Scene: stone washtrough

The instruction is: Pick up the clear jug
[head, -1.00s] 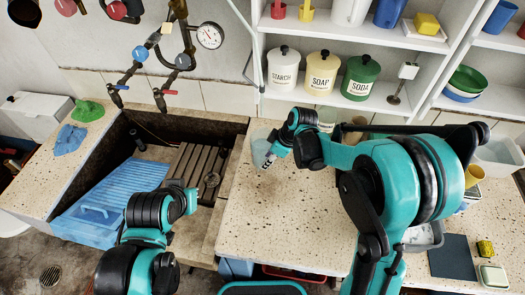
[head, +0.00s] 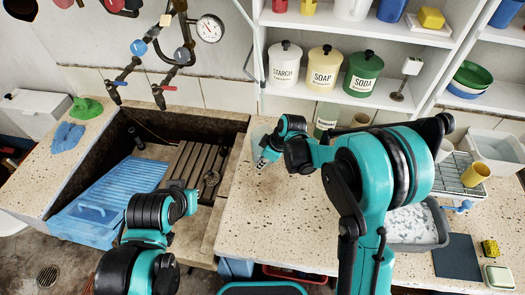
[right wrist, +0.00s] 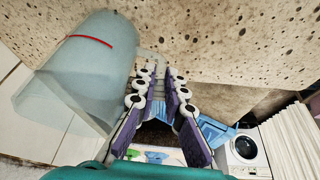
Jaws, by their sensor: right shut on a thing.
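The clear jug (right wrist: 88,70) is a see-through, bluish vessel with a short red line on its side. It fills the left of the right wrist view, and its handle runs between my fingertips. In the head view the jug (head: 259,134) is faint and partly hidden behind my right gripper (head: 264,160), over the left part of the speckled counter. In the wrist view my right gripper (right wrist: 159,78) is shut on the jug's handle. I cannot tell if the jug's base touches the counter.
A stone trough (head: 140,128) with a blue washboard (head: 120,190) lies left of the speckled counter (head: 270,225). Starch, soap and soda canisters (head: 325,68) stand on the shelf behind. A grey basin (head: 432,232) and wire rack (head: 452,172) are at right. The counter's front middle is clear.

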